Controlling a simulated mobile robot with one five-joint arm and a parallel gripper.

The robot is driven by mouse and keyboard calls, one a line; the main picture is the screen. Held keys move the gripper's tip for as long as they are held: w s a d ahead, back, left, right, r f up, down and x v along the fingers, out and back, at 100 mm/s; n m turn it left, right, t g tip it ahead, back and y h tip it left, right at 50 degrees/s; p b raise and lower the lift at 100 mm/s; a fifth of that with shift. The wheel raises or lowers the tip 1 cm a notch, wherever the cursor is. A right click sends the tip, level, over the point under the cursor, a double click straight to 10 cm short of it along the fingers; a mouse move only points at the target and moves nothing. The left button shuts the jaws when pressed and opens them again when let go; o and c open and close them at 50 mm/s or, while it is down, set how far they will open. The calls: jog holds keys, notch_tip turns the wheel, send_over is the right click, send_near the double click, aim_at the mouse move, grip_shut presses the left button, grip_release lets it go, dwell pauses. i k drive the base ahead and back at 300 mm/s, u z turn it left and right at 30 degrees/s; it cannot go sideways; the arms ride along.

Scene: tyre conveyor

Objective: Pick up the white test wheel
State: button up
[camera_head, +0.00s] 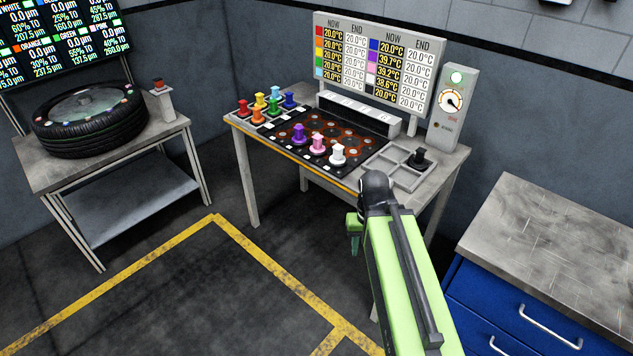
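The white test wheel (338,154) is a small piece with a knob-like top. It stands upright at the front right of the dark heating plate (295,143) on the middle table. Pink (317,144) and purple (299,134) ones stand to its left in a row. My green arm reaches in from the lower right. Its end, my gripper (354,240), is in front of the table and below the white test wheel in the picture, apart from it. The fingers are mostly hidden by my own arm, so their opening does not show. Nothing is seen held.
Several coloured wheels (259,101) stand at the table's back left. A temperature board (375,65) and a dial box (452,105) rise behind. A blue drawer cabinet (520,300) is at right.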

aim_at(338, 161)
jog(key=u, duration=0.15)
jog(key=k, duration=0.6)
jog(key=u, duration=0.1)
jog(key=i, duration=1.8)
jog(key=u, duration=0.8)
jog(key=i, duration=0.4)
jog(key=u, duration=0.45)
